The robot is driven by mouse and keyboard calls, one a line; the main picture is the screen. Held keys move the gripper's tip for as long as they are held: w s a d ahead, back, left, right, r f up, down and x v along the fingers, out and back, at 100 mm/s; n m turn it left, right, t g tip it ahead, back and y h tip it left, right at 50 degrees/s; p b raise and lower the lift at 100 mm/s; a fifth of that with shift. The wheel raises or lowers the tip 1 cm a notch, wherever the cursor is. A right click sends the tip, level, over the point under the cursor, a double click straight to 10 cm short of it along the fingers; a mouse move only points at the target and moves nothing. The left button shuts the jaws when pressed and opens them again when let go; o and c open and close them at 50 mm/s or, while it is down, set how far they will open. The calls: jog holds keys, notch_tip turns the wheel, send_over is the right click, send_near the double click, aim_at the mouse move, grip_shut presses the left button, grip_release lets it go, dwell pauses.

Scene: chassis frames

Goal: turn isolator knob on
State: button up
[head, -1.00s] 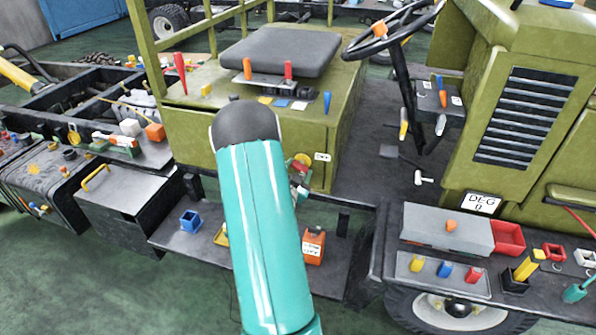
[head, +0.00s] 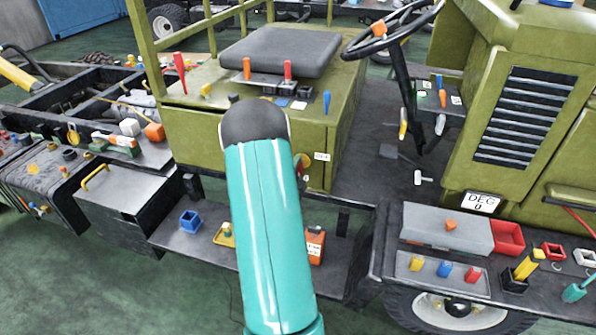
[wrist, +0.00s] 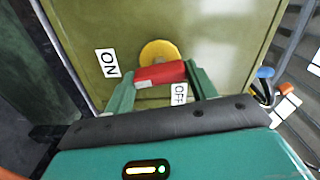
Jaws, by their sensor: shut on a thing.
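The isolator knob has a red bar handle (wrist: 160,74) on a round yellow disc (wrist: 158,50), fixed to the olive panel (wrist: 215,30). In the wrist view the bar lies nearly level, with a white mark at its left end. My gripper (wrist: 162,80) has its green fingers at the two ends of the bar, shut on it. An ON label (wrist: 107,63) is left of the knob and an OFF label (wrist: 179,95) is below it. In the head view my teal arm hides most of the knob; an edge of its yellow disc (head: 306,160) shows.
Below the seat panel, a shelf holds a blue open box (head: 190,221) and an orange canister (head: 315,245). A steering wheel (head: 392,32) stands to the right. A grey box (head: 448,228) and a red bin (head: 508,238) sit at the lower right.

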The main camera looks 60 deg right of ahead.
jog(key=shift+m, duration=0.9)
jog(key=o, duration=1)
jog(key=shift+a, duration=0.15)
jog(key=a, duration=0.4)
jog(key=s+a, duration=0.1)
jog(key=a, duration=0.4)
jog(key=s+a, duration=0.1)
jog(key=a, duration=0.3)
jog(key=shift+s+a, duration=0.1)
jog(key=shift+a, duration=0.1)
